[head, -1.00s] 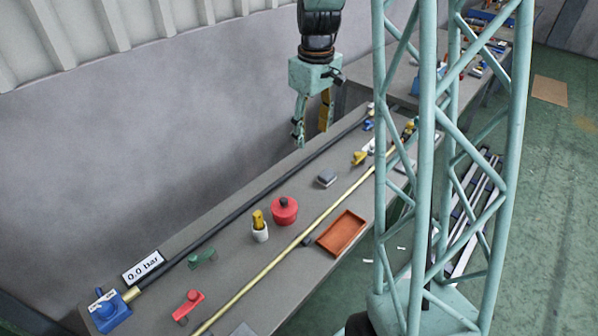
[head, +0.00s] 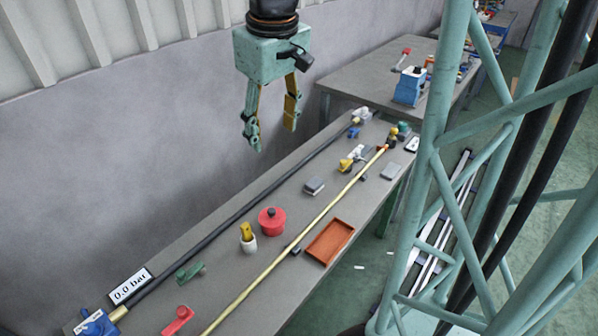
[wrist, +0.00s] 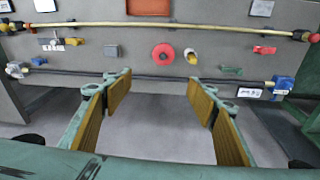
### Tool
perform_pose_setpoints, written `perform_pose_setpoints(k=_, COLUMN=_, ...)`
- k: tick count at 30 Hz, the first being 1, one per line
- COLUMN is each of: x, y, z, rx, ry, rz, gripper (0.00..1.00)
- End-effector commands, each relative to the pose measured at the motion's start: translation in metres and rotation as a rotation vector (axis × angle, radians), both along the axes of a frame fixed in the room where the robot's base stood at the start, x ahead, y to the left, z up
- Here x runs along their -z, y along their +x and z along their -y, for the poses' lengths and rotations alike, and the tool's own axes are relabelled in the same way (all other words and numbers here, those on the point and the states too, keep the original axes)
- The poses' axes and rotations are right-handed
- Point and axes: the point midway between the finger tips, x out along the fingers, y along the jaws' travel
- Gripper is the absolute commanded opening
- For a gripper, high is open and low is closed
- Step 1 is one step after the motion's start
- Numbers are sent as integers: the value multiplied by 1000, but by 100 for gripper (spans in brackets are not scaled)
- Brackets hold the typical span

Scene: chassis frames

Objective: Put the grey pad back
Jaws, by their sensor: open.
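A small grey block (head: 314,187) lies on the bench between the dark pipe and the yellow pipe; it also shows in the wrist view (wrist: 111,51). A flatter grey plate (head: 391,172) lies across the yellow pipe, near the bench's front edge, and another grey plate (wrist: 262,8) shows at the top right of the wrist view. I cannot tell which of these is the grey pad. My gripper (head: 271,131) is open and empty, raised over the wall side of the bench, clear of everything.
A second bench (head: 365,88) is behind. The grey wall is beside my gripper.

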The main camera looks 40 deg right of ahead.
Motion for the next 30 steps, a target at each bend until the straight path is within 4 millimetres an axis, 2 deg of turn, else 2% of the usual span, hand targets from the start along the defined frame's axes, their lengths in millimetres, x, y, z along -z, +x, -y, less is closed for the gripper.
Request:
perform_pose_setpoints(k=1, x=-12, y=-6, z=-7, rx=0, ry=-4, rz=19, gripper=53)
perform_pose_setpoints(k=3, x=-20, y=-14, z=-16, rx=4, ry=-3, rz=28, gripper=53)
perform_pose_setpoints(k=12, x=-46, y=-53, z=-48, rx=24, ry=3, rz=61, gripper=53)
perform_pose_setpoints(k=22, x=-69, y=-99, z=-79, rx=48, ry=14, rz=97, gripper=53)
perform_pose_setpoints(k=30, x=-79, y=-138, z=-102, rx=62, ry=27, rz=121, gripper=53)
